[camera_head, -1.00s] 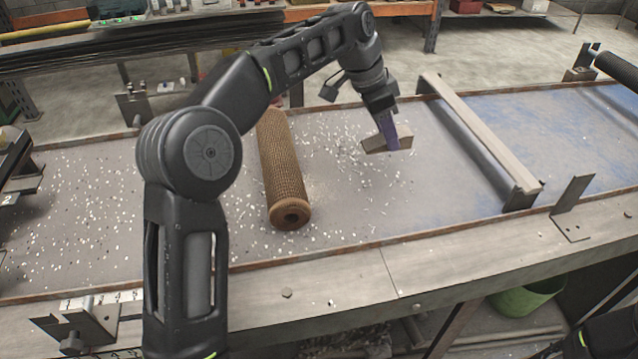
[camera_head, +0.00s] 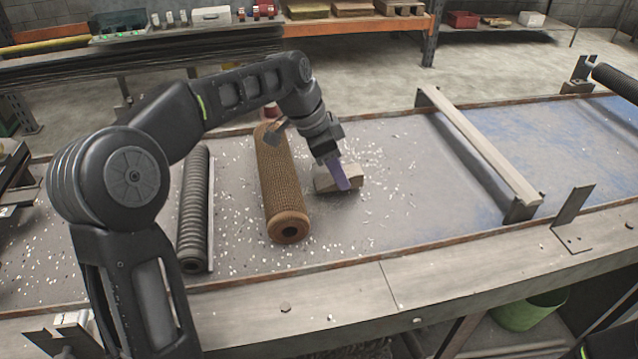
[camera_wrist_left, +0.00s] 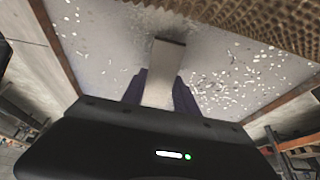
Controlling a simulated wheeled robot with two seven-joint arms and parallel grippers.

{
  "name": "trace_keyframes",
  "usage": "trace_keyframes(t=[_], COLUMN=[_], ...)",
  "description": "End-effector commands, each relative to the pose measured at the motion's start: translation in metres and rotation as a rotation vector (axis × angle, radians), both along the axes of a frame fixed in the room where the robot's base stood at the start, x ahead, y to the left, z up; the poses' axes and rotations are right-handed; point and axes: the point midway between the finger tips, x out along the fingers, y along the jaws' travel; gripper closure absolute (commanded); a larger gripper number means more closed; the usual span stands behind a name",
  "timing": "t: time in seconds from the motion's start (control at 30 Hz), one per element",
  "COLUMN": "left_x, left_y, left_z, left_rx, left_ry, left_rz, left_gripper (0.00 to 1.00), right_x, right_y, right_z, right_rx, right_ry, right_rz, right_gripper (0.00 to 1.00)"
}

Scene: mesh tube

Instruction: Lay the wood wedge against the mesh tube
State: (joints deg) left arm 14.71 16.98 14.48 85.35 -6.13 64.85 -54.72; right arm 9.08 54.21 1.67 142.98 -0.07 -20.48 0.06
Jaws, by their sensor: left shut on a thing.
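The mesh tube (camera_head: 280,185) is a brown, textured roll lying lengthwise on the grey table, its hollow end facing me. The wood wedge (camera_head: 351,181) is a small pale block just right of the tube, with a narrow gap between them in the head view. My left gripper (camera_head: 341,183) is shut on the wedge, low over the table; whether the wedge touches the surface I cannot tell. In the left wrist view the wedge (camera_wrist_left: 165,72) stands between the purple fingers, and the mesh tube (camera_wrist_left: 225,22) crosses the top. My right gripper is not in view.
A dark ribbed roller (camera_head: 193,210) lies left of the tube. A wooden bar (camera_head: 480,145) on metal brackets crosses the table at right. White chips are scattered on the table (camera_head: 400,215), which is otherwise clear between the wedge and the bar.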

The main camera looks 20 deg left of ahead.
Motion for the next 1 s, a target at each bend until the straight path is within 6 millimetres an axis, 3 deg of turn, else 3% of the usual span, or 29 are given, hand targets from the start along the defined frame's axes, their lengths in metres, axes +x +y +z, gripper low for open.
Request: trace_keyframes(t=[0.2, 0.53, 0.97, 1.0], left_x=[-0.002, -0.023, -0.024, -0.024], left_y=[0.002, 0.031, 0.032, 0.032], left_z=[-0.001, -0.026, -0.033, -0.031], left_rx=[0.001, 0.000, 0.001, 0.001], left_ry=[0.001, 0.001, 0.001, 0.001], left_rz=[0.001, 0.002, 0.000, 0.000], left_gripper=[1.00, 1.00, 1.00, 0.61], right_x=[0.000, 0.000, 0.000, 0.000], right_y=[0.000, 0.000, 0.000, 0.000], right_z=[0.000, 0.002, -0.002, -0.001], right_rx=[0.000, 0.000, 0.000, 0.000], right_ry=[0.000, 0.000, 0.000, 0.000], right_rz=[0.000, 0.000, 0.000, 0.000], right_gripper=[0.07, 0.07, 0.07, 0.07])
